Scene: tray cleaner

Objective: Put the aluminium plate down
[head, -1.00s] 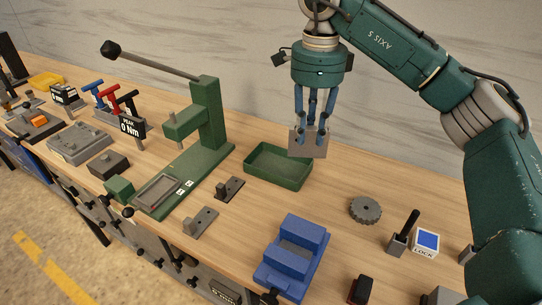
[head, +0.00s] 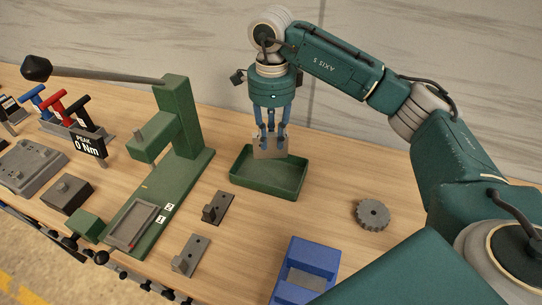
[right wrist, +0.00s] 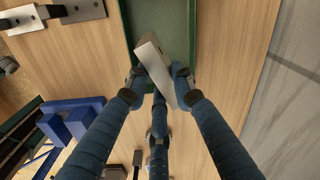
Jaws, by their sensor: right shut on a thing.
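My right gripper (head: 270,143) points straight down and is shut on the aluminium plate (head: 268,152), a flat grey piece held upright on edge. It is over the green tray (head: 296,194), toward its back. In the right wrist view the plate (right wrist: 152,52) sits between the blue fingers (right wrist: 155,82), with the green tray (right wrist: 127,25) behind it. I cannot tell whether the plate's lower edge touches the tray floor. My left gripper is not in view.
A green lever press (head: 182,115) stands left of the tray. Two small grey brackets (head: 217,208) (head: 190,255) lie in front. A gear (head: 371,214) lies to the right, and a blue fixture (head: 307,268) stands at the front. Wood between them is bare.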

